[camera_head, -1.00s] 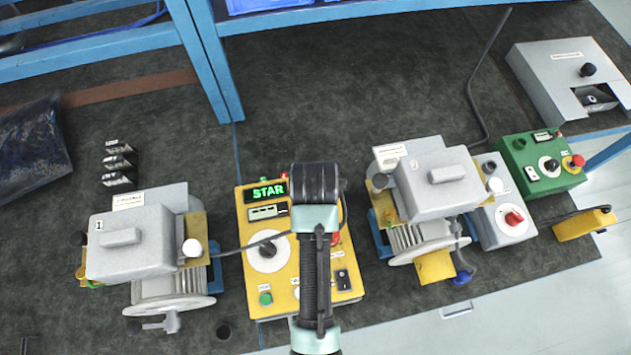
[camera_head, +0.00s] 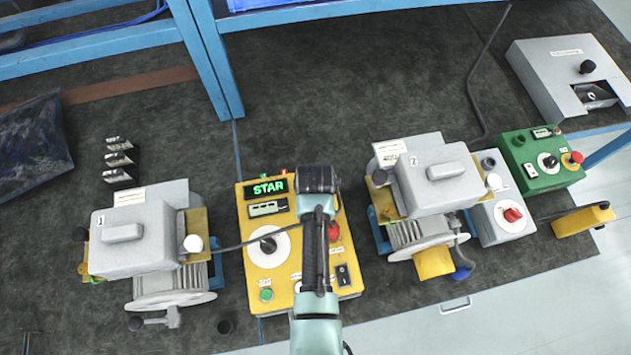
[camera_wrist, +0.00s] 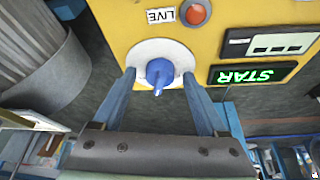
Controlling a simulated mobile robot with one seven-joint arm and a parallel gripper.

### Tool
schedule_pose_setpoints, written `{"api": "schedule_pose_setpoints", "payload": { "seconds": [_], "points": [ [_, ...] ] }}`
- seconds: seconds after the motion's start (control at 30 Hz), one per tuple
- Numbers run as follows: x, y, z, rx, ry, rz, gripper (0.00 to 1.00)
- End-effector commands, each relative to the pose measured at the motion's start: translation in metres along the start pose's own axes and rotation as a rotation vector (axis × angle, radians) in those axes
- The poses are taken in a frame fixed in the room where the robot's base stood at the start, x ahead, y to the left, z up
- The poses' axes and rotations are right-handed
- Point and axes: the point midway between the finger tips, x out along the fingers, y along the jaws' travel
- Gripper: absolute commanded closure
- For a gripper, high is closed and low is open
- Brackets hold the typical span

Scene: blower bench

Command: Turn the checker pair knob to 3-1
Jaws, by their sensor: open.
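The yellow checker (camera_head: 255,218) stands mid-bench, its green display (camera_head: 264,187) reading STAR. A black knob (camera_head: 267,244) on another white dial (camera_head: 261,260) is at the checker's left. I cannot read the dial markings or tell which is the pair knob.
Grey blowers stand left (camera_head: 130,240) and right (camera_head: 440,185) of the checker. A cable (camera_head: 232,247) runs from the left blower to the checker. A red button (camera_head: 333,232) and black switch (camera_head: 343,275) sit beside my arm. A green box (camera_head: 540,178) is farther right.

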Motion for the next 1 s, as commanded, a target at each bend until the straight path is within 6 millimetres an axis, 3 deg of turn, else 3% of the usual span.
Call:
{"api": "schedule_pose_setpoints", "payload": {
  "seconds": [0.13, 0.53, 1.0],
  "points": [
    [-0.0002, 0.0000, -0.0001, 0.000, 0.000, 0.000, 0.28],
    [-0.0003, 0.0001, 0.0000, 0.000, 0.000, 0.000, 1.00],
    [-0.0003, -0.0014, -0.0003, 0.088, 0.000, 0.037, 1.00]
  ]
}}
